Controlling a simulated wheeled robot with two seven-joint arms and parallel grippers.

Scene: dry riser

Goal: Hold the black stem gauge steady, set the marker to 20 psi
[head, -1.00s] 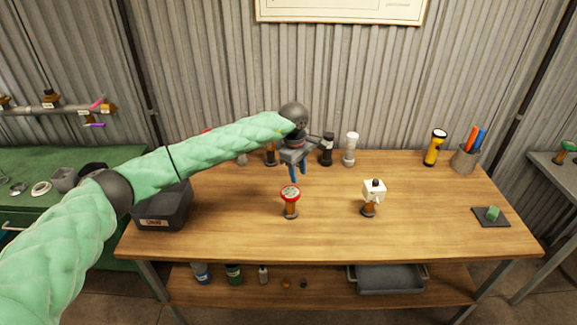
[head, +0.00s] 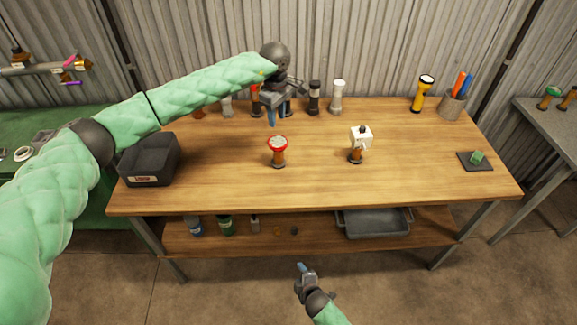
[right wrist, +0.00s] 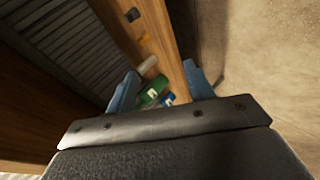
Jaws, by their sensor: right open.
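A gauge with a red rim and pale round face (head: 278,144) stands upright on a brown stem with a dark foot, mid-table. A white box-shaped piece (head: 361,138) on a similar brown stem stands to its right. At the back, a dark-stemmed upright piece (head: 314,98) stands in a row; I cannot tell which is the black stem gauge, and no marker reading is legible. My left gripper (head: 279,113) hangs behind the red-rimmed gauge, blue fingers apart and empty. My right gripper (head: 302,267) is low in front of the table, open and empty (right wrist: 160,88).
A dark bin (head: 150,160) is at the table's left. A yellow flashlight (head: 422,94), a pen cup (head: 452,106) and a dark pad (head: 475,163) are at the right. A grey tray (head: 375,223) and several bottles are on the lower shelf. The front tabletop is clear.

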